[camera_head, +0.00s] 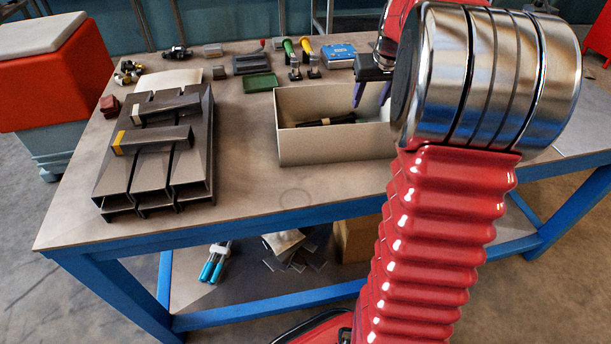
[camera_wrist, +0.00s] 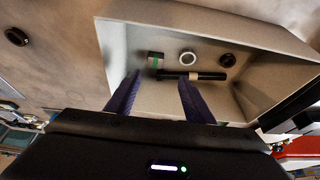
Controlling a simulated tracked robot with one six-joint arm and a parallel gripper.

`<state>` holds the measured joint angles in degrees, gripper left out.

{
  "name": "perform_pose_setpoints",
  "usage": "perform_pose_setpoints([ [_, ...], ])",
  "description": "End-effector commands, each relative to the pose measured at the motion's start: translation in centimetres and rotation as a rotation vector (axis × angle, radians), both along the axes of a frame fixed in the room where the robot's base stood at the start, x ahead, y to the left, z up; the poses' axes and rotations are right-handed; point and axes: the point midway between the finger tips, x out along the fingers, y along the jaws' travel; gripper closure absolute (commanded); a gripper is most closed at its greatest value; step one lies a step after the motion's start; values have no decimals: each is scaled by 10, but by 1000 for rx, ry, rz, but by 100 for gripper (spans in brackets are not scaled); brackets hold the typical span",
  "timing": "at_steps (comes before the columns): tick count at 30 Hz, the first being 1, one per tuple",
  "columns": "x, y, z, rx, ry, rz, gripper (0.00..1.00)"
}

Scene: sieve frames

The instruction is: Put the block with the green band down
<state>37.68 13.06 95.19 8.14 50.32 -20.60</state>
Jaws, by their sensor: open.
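The block with the green band (camera_wrist: 155,61) is a small dark piece inside the pale open-topped box (camera_wrist: 117,60), near the box's left side in the wrist view. I cannot make it out in the head view. My gripper (camera_head: 371,93) is above the box (camera_head: 335,145) in the head view. In the wrist view its two fingers (camera_wrist: 158,100) are spread apart with nothing between them, pointing into the box. The green-banded block lies beyond the fingertips and apart from them.
Dark frames (camera_head: 200,160) bearing banded bars stand left. A green tray (camera_head: 261,83) is behind. The table front is clear.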

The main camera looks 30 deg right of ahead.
Motion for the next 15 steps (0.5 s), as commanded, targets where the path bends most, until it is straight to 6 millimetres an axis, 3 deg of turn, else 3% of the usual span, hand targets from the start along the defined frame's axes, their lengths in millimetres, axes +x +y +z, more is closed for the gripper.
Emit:
perform_pose_setpoints([
  [8,-14,83,28,-9,-13,64,52],
  [15,-43,161,45,-16,-28,128,52],
])
